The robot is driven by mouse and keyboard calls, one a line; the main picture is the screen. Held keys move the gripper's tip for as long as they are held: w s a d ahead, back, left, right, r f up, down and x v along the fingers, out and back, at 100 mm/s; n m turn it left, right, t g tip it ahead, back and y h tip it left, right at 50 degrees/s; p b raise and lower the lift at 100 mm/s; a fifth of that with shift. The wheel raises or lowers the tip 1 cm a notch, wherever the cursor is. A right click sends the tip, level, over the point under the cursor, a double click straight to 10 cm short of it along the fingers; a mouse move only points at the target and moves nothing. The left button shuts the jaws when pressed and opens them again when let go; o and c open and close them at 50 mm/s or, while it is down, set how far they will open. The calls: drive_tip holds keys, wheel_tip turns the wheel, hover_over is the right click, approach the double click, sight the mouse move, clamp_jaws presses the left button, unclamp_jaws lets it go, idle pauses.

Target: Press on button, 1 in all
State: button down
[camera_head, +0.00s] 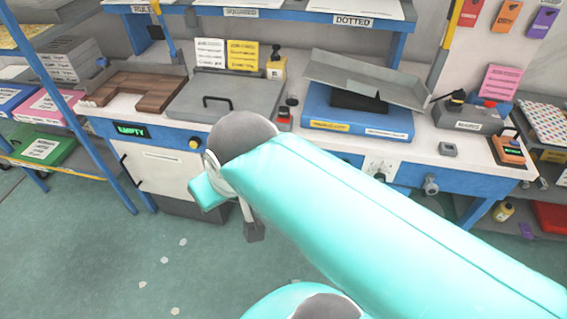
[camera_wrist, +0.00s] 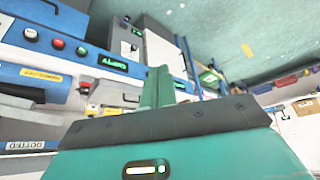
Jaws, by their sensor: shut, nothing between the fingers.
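A blue panel (camera_head: 105,127) runs along the bench front, with a green-lit "EMPTY" display (camera_head: 131,130) and a yellow round button (camera_head: 194,143) to its right. In the wrist view the display (camera_wrist: 113,62) appears upside down, with a red button (camera_wrist: 57,44) and a white button (camera_wrist: 30,34) beside it. I cannot tell which button the task means. In the head view my arm covers part of the panel. My gripper (camera_wrist: 160,73) is shut and empty, its teal fingers together, apart from the buttons as far as I can see.
A wooden tray (camera_head: 137,90) and a grey lidded box (camera_head: 222,98) stand on the bench. A blue machine with a tilted grey plate (camera_head: 368,75) stands right of them. Shelves (camera_head: 50,172) stand at the left. The green floor (camera_head: 90,250) in front is clear.

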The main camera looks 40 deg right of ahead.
drive_tip(key=shift+w+a, duration=0.3)
drive_tip(key=shift+a, duration=0.15)
drive_tip(key=w+d+f+n+t+h, duration=0.2)
drive_tip(key=w+d+f+n, duration=0.1)
drive_tip(key=w+d+f, duration=0.55)
drive_tip(key=w+d+f+n+t+h, duration=0.1)
drive_tip(key=w+d+f+n+t, duration=0.1)
drive_tip(key=w+d+f, duration=0.7)
drive_tip(key=w+d+f+n+t+y, duration=0.1)
drive_tip(key=w+d+f+n+t, duration=0.15)
drive_tip(key=d+f, duration=0.65)
drive_tip(key=s+d+f+t, duration=0.1)
drive_tip(key=s+f+t, duration=0.4)
drive_tip(key=s+f, duration=0.3)
drive_tip(key=shift+f+n, duration=0.45)
drive_tip(key=shift+f, duration=0.15)
